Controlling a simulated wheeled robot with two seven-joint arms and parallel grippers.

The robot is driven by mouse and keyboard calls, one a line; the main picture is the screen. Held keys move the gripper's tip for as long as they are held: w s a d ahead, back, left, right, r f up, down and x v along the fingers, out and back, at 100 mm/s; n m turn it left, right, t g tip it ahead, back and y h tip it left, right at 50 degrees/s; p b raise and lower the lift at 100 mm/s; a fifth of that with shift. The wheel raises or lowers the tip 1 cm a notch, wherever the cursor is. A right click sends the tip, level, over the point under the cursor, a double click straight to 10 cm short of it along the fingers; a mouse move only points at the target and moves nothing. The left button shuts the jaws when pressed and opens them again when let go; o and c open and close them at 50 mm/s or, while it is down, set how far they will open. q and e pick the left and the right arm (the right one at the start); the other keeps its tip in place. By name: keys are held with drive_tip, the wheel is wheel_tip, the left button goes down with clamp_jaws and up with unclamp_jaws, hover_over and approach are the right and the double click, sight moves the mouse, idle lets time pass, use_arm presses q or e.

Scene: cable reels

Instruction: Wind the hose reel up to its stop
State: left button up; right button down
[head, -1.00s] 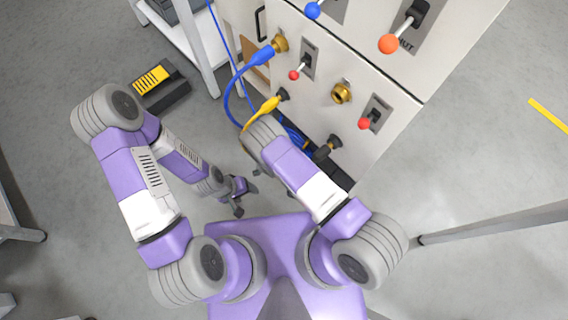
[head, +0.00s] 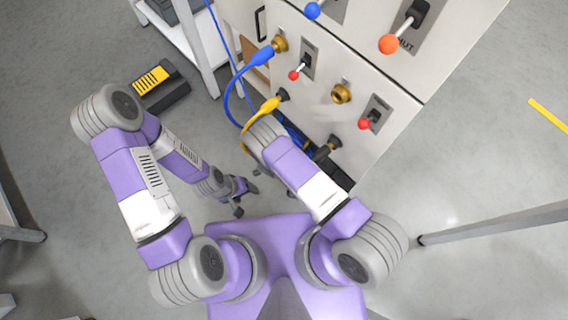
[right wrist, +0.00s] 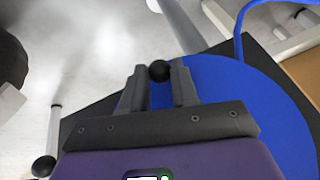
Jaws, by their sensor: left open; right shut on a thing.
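In the right wrist view the reel (right wrist: 245,105) shows as a large flat blue disc. A round black knob (right wrist: 159,71) sits at its left edge. My right gripper (right wrist: 160,88) is shut on this knob, one finger on each side. In the head view my right arm covers most of the reel and hides the right gripper. A blue hose (head: 229,92) curves down from a brass fitting (head: 279,44) on the cabinet and passes behind that arm. My left gripper (head: 246,197) is open and empty, low above the floor and apart from the cabinet.
The pale cabinet (head: 395,115) carries red-knobbed levers (head: 365,123), a brass port (head: 341,93) and a yellow plug (head: 263,109). A black and yellow box (head: 160,86) is on the left. A second black knob on a rod (right wrist: 44,166) shows in the right wrist view. Floor at right is mostly clear.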

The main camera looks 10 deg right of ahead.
drive_tip(key=shift+w+a+r+t+y+p, duration=0.15)
drive_tip(key=shift+t+y+p, duration=0.3)
drive_tip(key=shift+p, duration=0.55)
drive_tip(key=shift+w+a+r+m+t+y+p, duration=0.1)
drive_tip(key=shift+w+a+m+t+y+p, duration=0.15)
drive_tip(key=shift+w+t+y, duration=0.4)
drive_tip(key=shift+w+a+r+m+t+y+p, duration=0.1)
drive_tip(key=shift+a+m+t+y+p, duration=0.15)
drive_tip(key=shift+t, duration=0.65)
drive_tip(key=shift+w+a+r+m+t+y+p, duration=0.1)
drive_tip(key=shift+w+a+m+t+y, duration=0.15)
drive_tip(key=shift+w+t+y, duration=0.4)
drive_tip(key=shift+s+a, duration=0.1)
drive_tip(key=shift+s, duration=0.15)
drive_tip(key=c, duration=1.1)
unclamp_jaws()
drive_tip(key=shift+c, duration=0.2)
drive_tip(key=shift+h, duration=0.3)
